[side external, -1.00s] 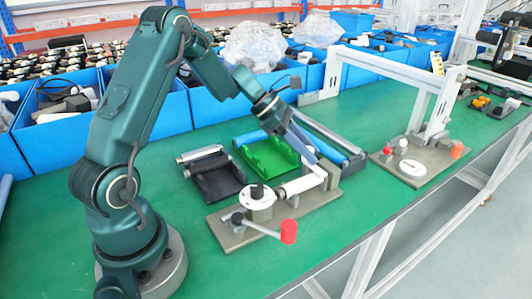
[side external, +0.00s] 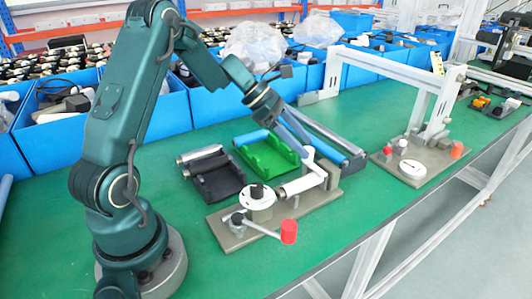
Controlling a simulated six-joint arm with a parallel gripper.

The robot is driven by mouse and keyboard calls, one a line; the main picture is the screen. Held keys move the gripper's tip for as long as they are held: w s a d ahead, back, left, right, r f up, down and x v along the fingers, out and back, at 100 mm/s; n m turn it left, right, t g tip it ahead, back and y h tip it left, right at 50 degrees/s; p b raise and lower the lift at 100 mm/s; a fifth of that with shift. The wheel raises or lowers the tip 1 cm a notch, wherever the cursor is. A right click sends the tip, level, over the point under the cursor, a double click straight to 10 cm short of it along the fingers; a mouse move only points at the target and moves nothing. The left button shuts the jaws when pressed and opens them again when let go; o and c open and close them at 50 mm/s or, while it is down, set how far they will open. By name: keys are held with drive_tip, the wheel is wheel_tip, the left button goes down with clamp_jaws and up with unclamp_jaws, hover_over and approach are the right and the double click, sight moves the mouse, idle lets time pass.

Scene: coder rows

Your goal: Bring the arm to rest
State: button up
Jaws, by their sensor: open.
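My gripper (side external: 296,132) is at the end of my teal arm, above the right end of the green tray (side external: 268,152) and just behind the grey fixture (side external: 225,232). Its slim fingers point down and to the right, with nothing visible held between them. The fixture carries a white disc with a black knob (side external: 258,196), a white cylinder (side external: 302,185) lying on its side, and a crank with a red handle (side external: 289,231). The fingertips are close to the fixture's white upright part; whether they touch cannot be told.
A black tray (side external: 215,184) with a roller at its back lies left of the green tray. Blue bins (side external: 176,108) line the back. A white frame (side external: 437,95) stands to the right over a second fixture (side external: 414,165). The front of the green table is clear.

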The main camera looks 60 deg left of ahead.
drive_tip(key=shift+v, duration=1.2)
drive_tip(key=shift+d+r, duration=0.1)
drive_tip(key=shift+d, duration=0.15)
drive_tip(key=s+d+r+m+g+y, duration=0.1)
drive_tip(key=s+d+r+m, duration=0.6)
drive_tip(key=d+r+m, duration=0.4)
drive_tip(key=s+f+m+y, duration=0.2)
drive_tip(key=s+f+m, duration=0.1)
drive_tip(key=s+m, duration=0.3)
drive_tip(key=s+f+m+y, duration=0.3)
drive_tip(key=s+m, duration=0.4)
drive_tip(key=m, duration=0.2)
drive_tip(key=shift+s+a+m, duration=0.25)
drive_tip(key=shift+a+m, duration=0.15)
drive_tip(key=shift+a, duration=0.05)
